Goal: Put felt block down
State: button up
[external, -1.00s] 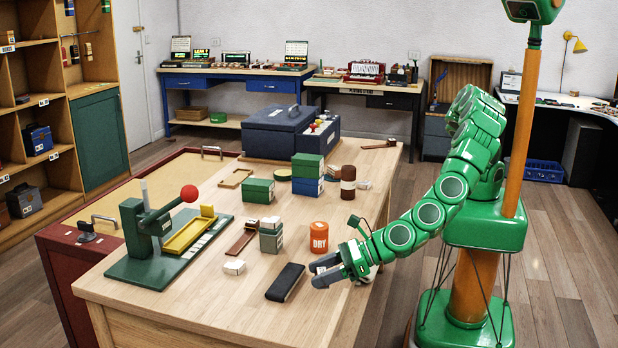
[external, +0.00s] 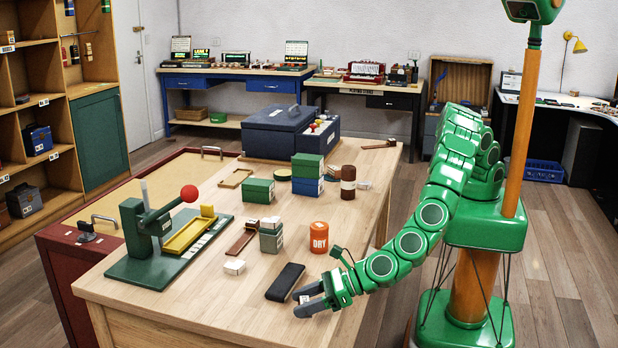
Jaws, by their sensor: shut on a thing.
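My gripper (external: 305,300) is over the near right part of the wooden table, with its dark fingers pointing left. It is shut on a small pale block (external: 304,298), which I take for the felt block. The fingers hide most of it, and I cannot tell whether it touches the table top. A long black block (external: 285,281) lies on the table just left of the gripper, close to the fingertips. A small white block (external: 234,267) lies further left.
An orange tin marked DRY (external: 319,237) stands behind the gripper. Green-grey stacked boxes (external: 271,236), a brown wooden piece (external: 242,241) and a green press with a red knob (external: 150,245) stand further left. The table's front strip (external: 210,300) is clear.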

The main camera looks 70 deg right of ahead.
jog(key=shift+w+a+f, duration=0.15)
jog(key=shift+f, duration=1.55)
jog(key=shift+f, duration=0.1)
jog(key=o, duration=1)
jog(key=shift+s+r, duration=0.3)
jog(key=shift+s, duration=0.15)
jog(key=v, duration=1.1)
jog(key=shift+d, duration=0.25)
